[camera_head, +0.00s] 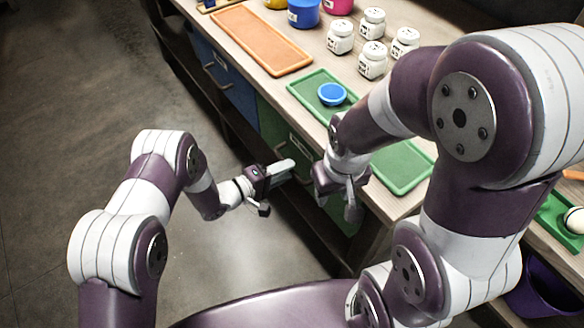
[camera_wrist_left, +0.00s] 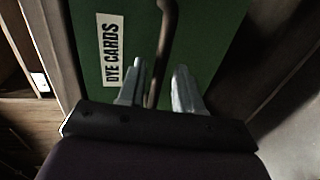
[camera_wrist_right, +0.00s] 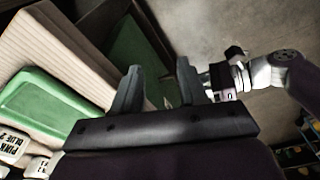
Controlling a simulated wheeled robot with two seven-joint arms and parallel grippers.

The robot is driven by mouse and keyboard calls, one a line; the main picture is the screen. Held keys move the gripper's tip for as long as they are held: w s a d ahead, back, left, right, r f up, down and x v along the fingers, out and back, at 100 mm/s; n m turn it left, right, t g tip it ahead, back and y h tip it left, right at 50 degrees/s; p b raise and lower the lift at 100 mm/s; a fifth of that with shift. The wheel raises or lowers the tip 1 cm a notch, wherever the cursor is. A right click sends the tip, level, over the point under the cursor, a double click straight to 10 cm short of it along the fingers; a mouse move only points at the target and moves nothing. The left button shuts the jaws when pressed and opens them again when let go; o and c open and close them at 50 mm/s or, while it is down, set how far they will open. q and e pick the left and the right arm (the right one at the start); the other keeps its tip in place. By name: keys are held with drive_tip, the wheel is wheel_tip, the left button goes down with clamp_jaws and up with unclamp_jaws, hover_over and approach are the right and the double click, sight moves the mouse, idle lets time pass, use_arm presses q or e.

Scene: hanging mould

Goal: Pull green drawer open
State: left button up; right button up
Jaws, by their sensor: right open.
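The green drawer (camera_head: 272,128) is in the bench front below the green trays. In the left wrist view its green face (camera_wrist_left: 212,35) fills the top, with a "DYE CARDS" label (camera_wrist_left: 111,50) and a dark bar handle (camera_wrist_left: 164,40). My left gripper (camera_head: 288,167) is at the drawer front. Its fingers (camera_wrist_left: 158,78) are apart, with the handle between them and a visible gap on each side. My right gripper (camera_head: 340,198) is open and empty near the bench edge, with its fingers (camera_wrist_right: 158,80) apart. It hides part of the drawer front in the head view.
A blue drawer (camera_head: 226,80) is beside the green one. Open floor (camera_head: 70,90) lies to the left.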

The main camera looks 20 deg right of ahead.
use_arm(q)
drive_tip(key=shift+x, duration=1.25)
clamp_jaws()
use_arm(e)
drive_tip(key=shift+a+f, duration=0.1)
